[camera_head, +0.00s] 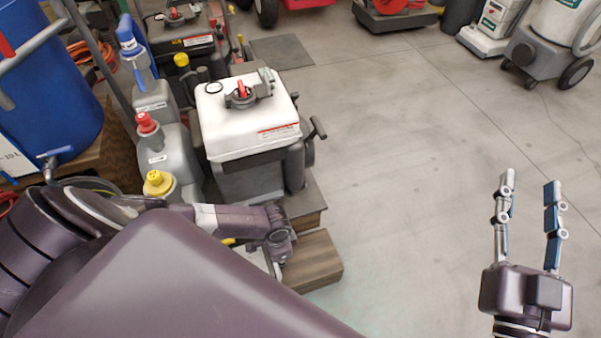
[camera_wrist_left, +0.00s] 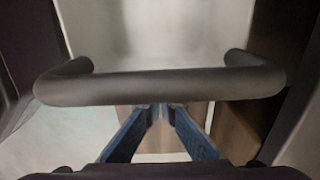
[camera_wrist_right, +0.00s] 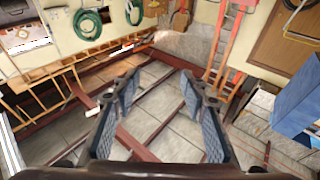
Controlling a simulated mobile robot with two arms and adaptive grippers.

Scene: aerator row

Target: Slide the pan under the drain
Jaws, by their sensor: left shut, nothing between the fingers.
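In the left wrist view a thick dark handle (camera_wrist_left: 160,88) runs across the picture, joined at both ends to a pale grey body (camera_wrist_left: 155,35), which may be the pan. My left gripper (camera_wrist_left: 161,108) is shut and empty, its tips meeting at the handle's lower edge. I cannot tell whether they touch it. In the head view my left arm hides most of this gripper and whatever lies below it. My right gripper (camera_head: 529,186) is open and empty over bare floor; its spread fingers also show in the right wrist view (camera_wrist_right: 165,85). I cannot make out the drain.
A white-topped machine (camera_head: 247,115) stands on a wooden block (camera_head: 313,262) just beyond my left gripper. Grey jugs (camera_head: 180,155) and a blue drum (camera_head: 45,100) crowd the left. The floor (camera_head: 410,150) at centre and right is clear. Wheeled machines stand along the back.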

